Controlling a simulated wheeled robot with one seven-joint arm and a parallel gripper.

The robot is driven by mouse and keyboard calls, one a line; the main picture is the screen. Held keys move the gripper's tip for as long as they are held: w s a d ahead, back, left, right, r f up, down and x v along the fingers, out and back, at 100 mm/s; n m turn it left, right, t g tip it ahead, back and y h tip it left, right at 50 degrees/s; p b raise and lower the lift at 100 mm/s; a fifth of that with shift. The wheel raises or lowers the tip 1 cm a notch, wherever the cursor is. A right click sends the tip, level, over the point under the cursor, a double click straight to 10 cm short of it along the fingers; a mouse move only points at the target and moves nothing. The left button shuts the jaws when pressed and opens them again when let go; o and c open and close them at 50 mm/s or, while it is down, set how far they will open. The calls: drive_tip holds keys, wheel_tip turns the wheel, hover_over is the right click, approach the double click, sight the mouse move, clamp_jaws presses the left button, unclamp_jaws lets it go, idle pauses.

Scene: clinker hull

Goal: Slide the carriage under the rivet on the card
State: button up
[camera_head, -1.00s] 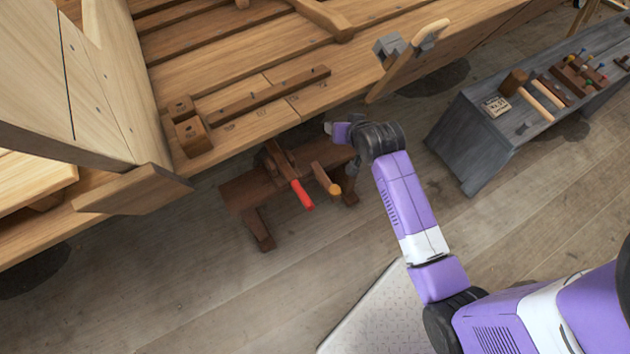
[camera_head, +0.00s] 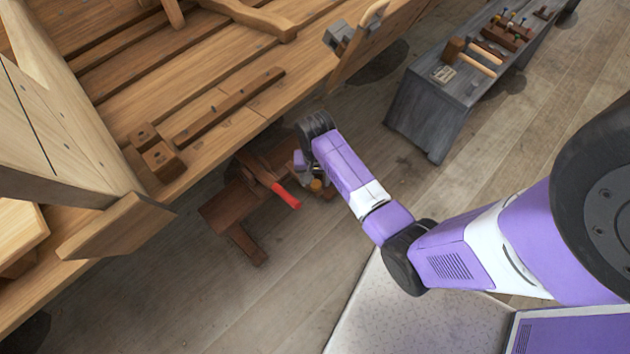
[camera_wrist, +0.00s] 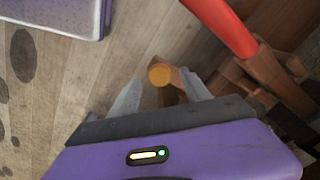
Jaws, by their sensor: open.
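A low dark brown wooden stand (camera_head: 222,210) is beside the hull and carries a lever with a red handle (camera_head: 286,196). A wooden piece with an orange-tan round end (camera_head: 316,185) is to the right of that handle; I cannot tell for sure whether it is the carriage. My gripper (camera_wrist: 160,78) is open, its two grey fingers on either side of the orange-tan end (camera_wrist: 160,74) in the wrist view. Contact cannot be seen. A small pale card (camera_head: 443,74) with dark marks lies on the grey bench; its rivet is too small to make out.
The wooden hull (camera_head: 215,95) runs along the upper left, close above the stand. The grey bench (camera_head: 430,110) at the upper right holds wooden tools and small coloured items. Plank floor lies open in front.

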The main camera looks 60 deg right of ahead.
drive_tip(key=shift+f, duration=1)
drive_tip(key=shift+c, duration=0.3)
clamp_jaws()
idle(0.5)
